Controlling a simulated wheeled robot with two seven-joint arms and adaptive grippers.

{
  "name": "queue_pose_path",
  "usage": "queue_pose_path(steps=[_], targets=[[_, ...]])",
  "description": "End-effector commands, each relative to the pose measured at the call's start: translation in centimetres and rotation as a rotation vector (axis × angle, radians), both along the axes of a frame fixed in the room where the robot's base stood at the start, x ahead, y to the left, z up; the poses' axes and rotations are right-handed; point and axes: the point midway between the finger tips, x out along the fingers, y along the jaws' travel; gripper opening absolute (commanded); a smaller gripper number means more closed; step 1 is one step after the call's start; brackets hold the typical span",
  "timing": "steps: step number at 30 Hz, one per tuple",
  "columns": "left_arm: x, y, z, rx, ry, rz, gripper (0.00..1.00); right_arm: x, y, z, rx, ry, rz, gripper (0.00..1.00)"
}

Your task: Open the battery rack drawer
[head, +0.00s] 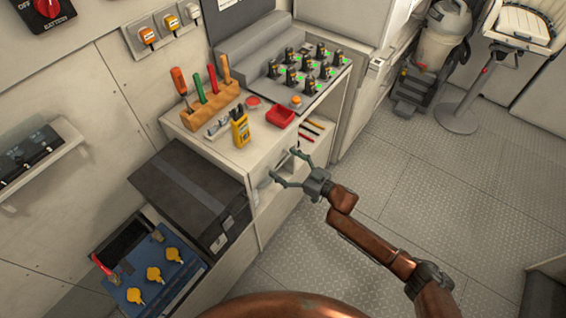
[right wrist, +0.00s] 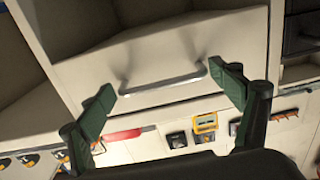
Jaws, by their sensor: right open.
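The pale drawer front (right wrist: 140,60) fills the middle of the right wrist view, with a grey bar handle (right wrist: 160,84) across it. The drawer looks shut, flush with its cabinet (head: 225,150). My right gripper (head: 284,165) is open at the cabinet's front in the head view. In the right wrist view its two green fingers (right wrist: 161,82) stand apart, one near each end of the handle. I cannot tell whether they touch it. The handle is hard to make out in the head view. My left gripper is not in view.
On the cabinet top are a tool block (head: 210,105), a yellow meter (head: 240,130), a red tray (head: 280,116) and a charging rack (head: 305,70). A dark case (head: 190,190) and a blue battery (head: 155,270) stand left of the cabinet.

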Motion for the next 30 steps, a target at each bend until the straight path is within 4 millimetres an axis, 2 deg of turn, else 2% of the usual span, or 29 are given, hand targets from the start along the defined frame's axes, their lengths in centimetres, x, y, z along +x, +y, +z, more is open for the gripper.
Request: queue_pose_path(steps=[10,30], targets=[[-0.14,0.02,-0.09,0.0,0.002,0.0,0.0,0.25,0.38,0.04,0.0,0.0,0.0,0.84],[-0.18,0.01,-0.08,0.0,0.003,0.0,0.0,0.32,0.24,0.01,-0.001,0.001,-0.003,0.38]])
